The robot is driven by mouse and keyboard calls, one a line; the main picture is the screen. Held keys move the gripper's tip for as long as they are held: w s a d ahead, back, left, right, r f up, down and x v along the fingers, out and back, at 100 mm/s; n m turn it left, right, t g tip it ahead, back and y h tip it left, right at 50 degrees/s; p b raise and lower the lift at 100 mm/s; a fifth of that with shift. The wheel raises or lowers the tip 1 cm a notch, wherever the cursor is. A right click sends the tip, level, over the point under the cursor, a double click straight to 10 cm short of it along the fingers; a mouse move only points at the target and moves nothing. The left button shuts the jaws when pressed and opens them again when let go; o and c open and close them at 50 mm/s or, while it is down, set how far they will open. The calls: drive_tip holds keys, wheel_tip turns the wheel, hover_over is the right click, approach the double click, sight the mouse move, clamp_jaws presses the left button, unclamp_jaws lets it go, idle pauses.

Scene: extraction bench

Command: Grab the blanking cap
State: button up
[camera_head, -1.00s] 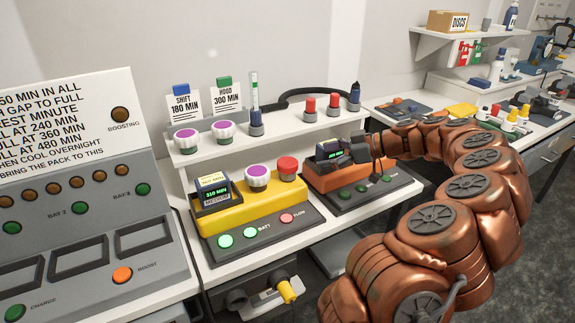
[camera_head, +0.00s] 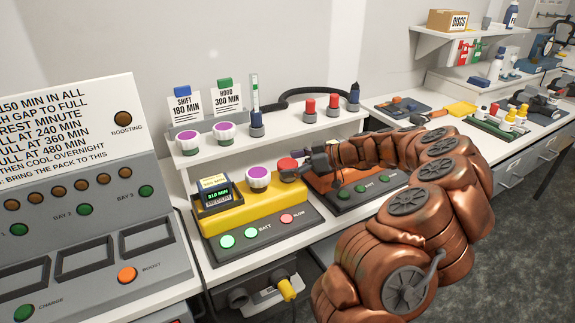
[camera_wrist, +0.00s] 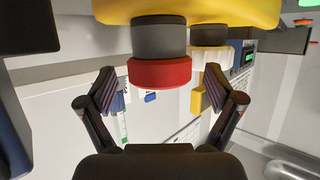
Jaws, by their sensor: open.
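The likely blanking cap, a round red cap (camera_head: 287,164), sits on the right end of the yellow unit (camera_head: 232,214). In the wrist view the red cap (camera_wrist: 160,73) sits on a dark grey collar under the yellow body, which appears upside down. In the wrist view my open gripper (camera_wrist: 162,95) has one finger on each side of the cap's line, with visible gaps. The fingers do not appear to touch it.
A white and purple cap (camera_head: 258,177) stands close left of the red one. A display block (camera_head: 214,190) is farther left. The shelf behind holds two red-topped pieces (camera_head: 308,107) and other pieces. My arm partly hides the orange unit (camera_head: 327,184).

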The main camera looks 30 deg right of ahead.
drive_tip(key=c, duration=1.3)
drive_tip(key=shift+c, duration=0.2)
drive_tip(key=shift+r, duration=0.15)
